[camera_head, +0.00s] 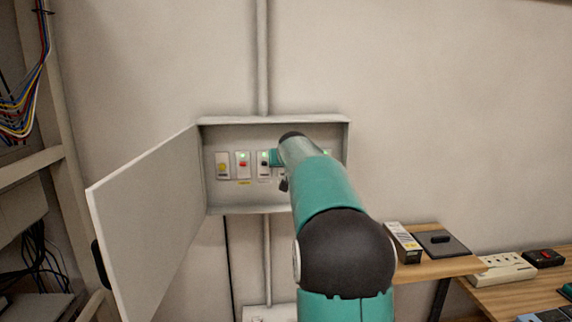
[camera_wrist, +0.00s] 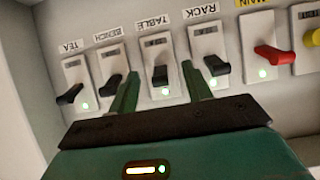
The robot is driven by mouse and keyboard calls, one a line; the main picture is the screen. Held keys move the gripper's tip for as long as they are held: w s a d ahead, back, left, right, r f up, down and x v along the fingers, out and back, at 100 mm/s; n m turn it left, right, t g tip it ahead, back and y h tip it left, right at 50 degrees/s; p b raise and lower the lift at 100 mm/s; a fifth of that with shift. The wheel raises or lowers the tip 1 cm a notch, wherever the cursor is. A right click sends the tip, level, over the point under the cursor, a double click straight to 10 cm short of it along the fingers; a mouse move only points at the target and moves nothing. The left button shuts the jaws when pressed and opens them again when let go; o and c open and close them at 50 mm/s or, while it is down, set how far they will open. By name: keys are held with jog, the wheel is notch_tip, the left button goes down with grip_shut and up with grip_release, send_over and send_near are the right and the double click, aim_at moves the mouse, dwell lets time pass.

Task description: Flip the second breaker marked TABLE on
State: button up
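The TABLE breaker (camera_wrist: 158,60) is a white switch with a black lever, among a row of breakers in an open wall box (camera_head: 204,165). In the wrist view the row appears upside down, and a green light glows by the TABLE lever. My gripper (camera_wrist: 160,72) is open, with one green finger on each side of the TABLE lever and nothing clearly held. Whether the fingers touch the lever cannot be told. In the head view my arm covers the TABLE breaker and the fingertips.
The BENCH (camera_wrist: 108,66) and RACK (camera_wrist: 207,45) breakers flank it closely. TEA (camera_wrist: 73,75) and the red MAIN lever (camera_wrist: 273,54) are further out. The box door (camera_head: 150,220) stands open at left. A shelf with a carton (camera_head: 403,243) is at right.

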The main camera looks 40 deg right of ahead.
jog(key=v, duration=1.3)
jog(key=shift+s+a+r, duration=0.2)
jog(key=shift+s+r, duration=0.05)
